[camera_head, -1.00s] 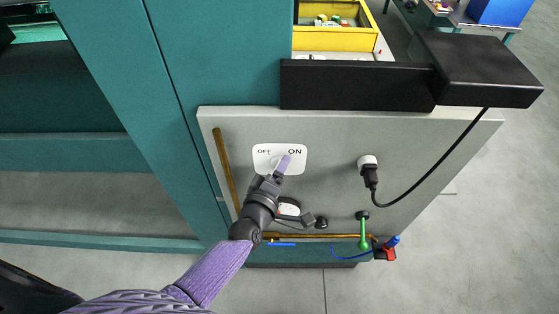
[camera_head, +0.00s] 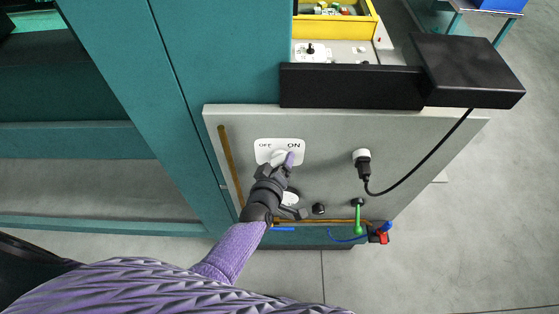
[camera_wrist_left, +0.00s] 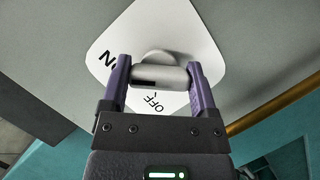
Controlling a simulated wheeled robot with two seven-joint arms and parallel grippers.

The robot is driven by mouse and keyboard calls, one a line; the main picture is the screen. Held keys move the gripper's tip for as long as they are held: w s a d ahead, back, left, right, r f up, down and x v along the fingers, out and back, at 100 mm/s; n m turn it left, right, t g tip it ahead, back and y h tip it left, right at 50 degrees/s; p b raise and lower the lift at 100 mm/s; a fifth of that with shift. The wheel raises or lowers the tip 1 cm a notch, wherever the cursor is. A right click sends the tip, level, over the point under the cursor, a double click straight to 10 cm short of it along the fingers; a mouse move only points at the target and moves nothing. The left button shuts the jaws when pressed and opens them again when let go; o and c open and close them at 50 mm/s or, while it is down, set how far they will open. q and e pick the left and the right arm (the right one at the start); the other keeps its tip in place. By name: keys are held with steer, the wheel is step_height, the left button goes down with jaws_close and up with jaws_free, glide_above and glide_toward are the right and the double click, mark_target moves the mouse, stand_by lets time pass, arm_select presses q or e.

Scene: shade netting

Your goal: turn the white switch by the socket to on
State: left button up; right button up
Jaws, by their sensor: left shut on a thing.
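The white switch sits on a white plate (camera_head: 262,149) marked OFF on the left and ON on the right, on the grey panel. In the left wrist view the gripper (camera_wrist_left: 160,82) is shut on the knob, and one finger partly covers the ON lettering. My right gripper is not in view.
The socket with a black plug (camera_head: 362,165) and cable is right of the switch. A black box (camera_head: 465,70) and bar (camera_head: 350,87) jut out above the panel. A brown strip (camera_head: 230,165) runs down its left side. A green-handled tool (camera_head: 358,218) hangs below.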

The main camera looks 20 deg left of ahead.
arm_select(q)
steer(key=shift+f, duration=0.1)
steer(key=o, duration=1.1)
steer(key=p+v, duration=0.2)
steer(key=v, duration=0.8)
